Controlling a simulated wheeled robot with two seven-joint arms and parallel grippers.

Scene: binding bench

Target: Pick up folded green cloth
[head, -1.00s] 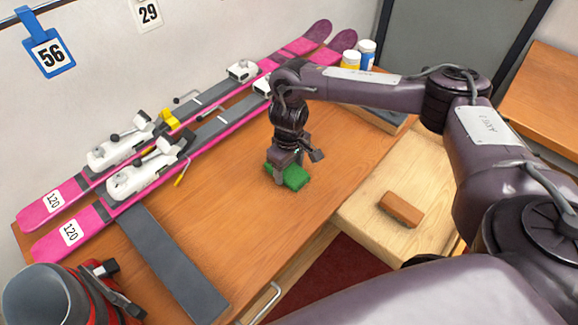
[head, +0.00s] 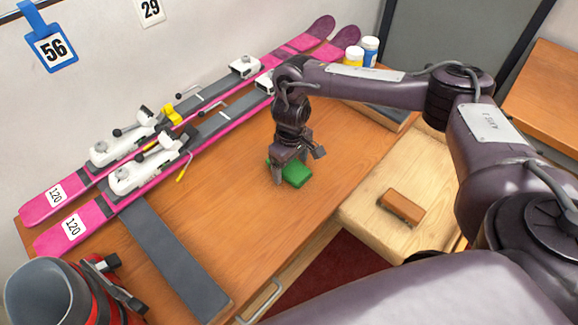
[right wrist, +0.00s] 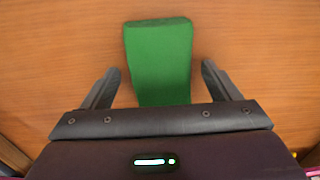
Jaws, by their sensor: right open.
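The folded green cloth (head: 296,175) lies on the wooden bench top in the head view. My right gripper (head: 289,178) is at the cloth, partly covering it from above. In the right wrist view the cloth (right wrist: 160,60) lies between the two open fingers of my right gripper (right wrist: 160,82), with a gap on each side. The near end of the cloth is hidden behind the gripper body. My left gripper is not in view.
Pink skis (head: 105,213) with white bindings lie along the back of the bench (head: 225,215). A grey strip (head: 175,262) and a red boot (head: 75,292) are at the left. A brown block (head: 402,207) sits on a lower light wood surface. Yellow and blue-white containers (head: 369,50) stand behind.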

